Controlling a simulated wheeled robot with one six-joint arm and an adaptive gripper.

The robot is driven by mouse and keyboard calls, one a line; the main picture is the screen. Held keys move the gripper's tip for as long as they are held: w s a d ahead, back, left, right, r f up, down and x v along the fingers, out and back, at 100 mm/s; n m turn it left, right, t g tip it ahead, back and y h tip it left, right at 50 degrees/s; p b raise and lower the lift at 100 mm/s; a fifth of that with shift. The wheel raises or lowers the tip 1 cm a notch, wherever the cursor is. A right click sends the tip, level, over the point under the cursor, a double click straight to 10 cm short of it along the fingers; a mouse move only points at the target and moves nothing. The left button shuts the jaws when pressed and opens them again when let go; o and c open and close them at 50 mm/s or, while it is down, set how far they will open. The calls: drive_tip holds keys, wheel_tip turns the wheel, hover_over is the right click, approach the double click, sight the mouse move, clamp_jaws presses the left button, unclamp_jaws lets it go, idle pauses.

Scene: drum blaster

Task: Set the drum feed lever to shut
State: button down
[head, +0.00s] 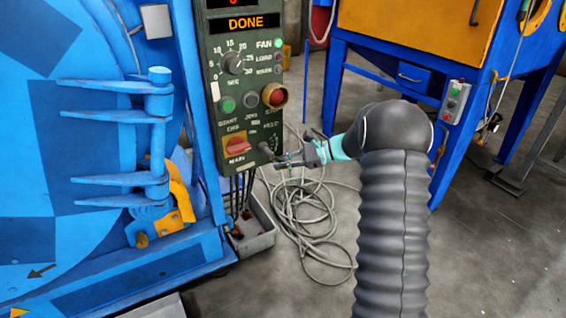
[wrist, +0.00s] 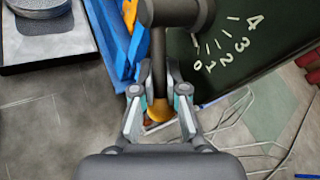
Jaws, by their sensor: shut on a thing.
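The drum feed lever (wrist: 158,62) shows in the wrist view as a dark hub at the top with a dark rod running down and an orange-brown end (wrist: 158,112). A white scale from 0 to 4 (wrist: 228,42) lies right of it; 0 is the mark nearest the rod. My gripper (wrist: 160,88) has one finger on each side of the rod and is shut on it. In the head view my gripper (head: 284,161) is at the lower right corner of the control panel (head: 243,98), at the lever's dark hub (head: 264,148). The exact finger contact is hard to see.
The panel display reads DONE (head: 246,23). A red rotary switch (head: 237,146) and several buttons sit close left of the lever. Below are a grey tray (head: 262,240) and coiled cables (head: 310,215). A blue drum machine (head: 70,150) stands left, a blue cabinet (head: 390,45) behind right.

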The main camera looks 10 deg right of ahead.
drive_tip(key=c, duration=1.2)
unclamp_jaws()
drive_tip(key=v, duration=1.2)
drive_tip(key=shift+w, duration=0.1)
